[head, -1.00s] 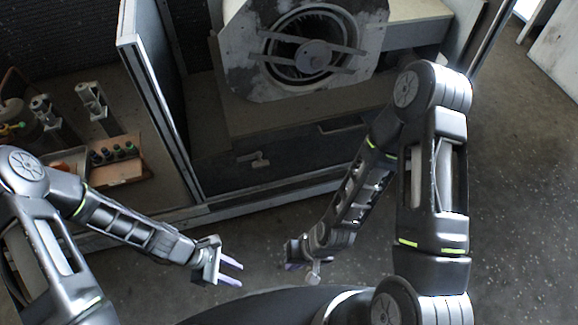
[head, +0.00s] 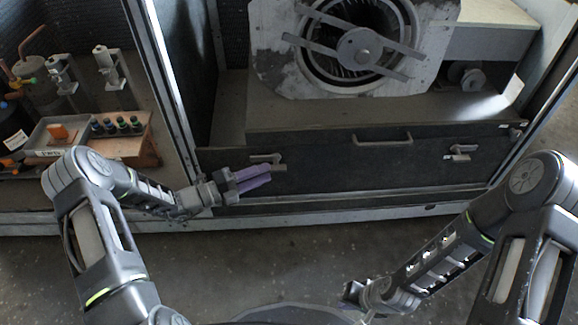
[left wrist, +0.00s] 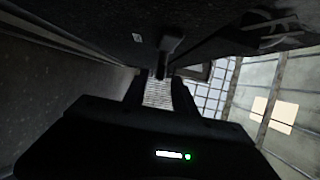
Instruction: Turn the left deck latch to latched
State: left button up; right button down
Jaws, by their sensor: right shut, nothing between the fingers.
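The left deck latch (head: 262,158) is a small light-grey latch on the dark front panel under the blower. Its handle points roughly sideways to the right, and its end shows just above my left fingertips. My left gripper (head: 268,174) is at the panel, just below and in front of this latch, with its purple fingers pointing right. In the left wrist view its two fingers (left wrist: 158,92) are apart, and the dark latch handle (left wrist: 170,47) stands near the gap between their tips. Contact cannot be told. My right gripper (head: 350,294) is shut and empty, low over the floor.
The right deck latch (head: 460,153) and a bar handle (head: 382,138) are on the same panel (head: 330,158). The blower housing (head: 290,75) stands above. A frame post (head: 165,75) rises left of the panel. A bench at left holds a tray (head: 42,146) and bottles.

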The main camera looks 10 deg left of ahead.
aim_at(285, 166)
pick_arm(q)
jog(key=b+x, duration=0.2)
jog(key=x, duration=0.5)
jog(key=shift+f, duration=0.1)
jog(key=shift+w+d, duration=0.2)
jog(key=shift+d, duration=0.15)
jog(key=shift+c, duration=0.3)
grip_shut()
dwell(0.7)
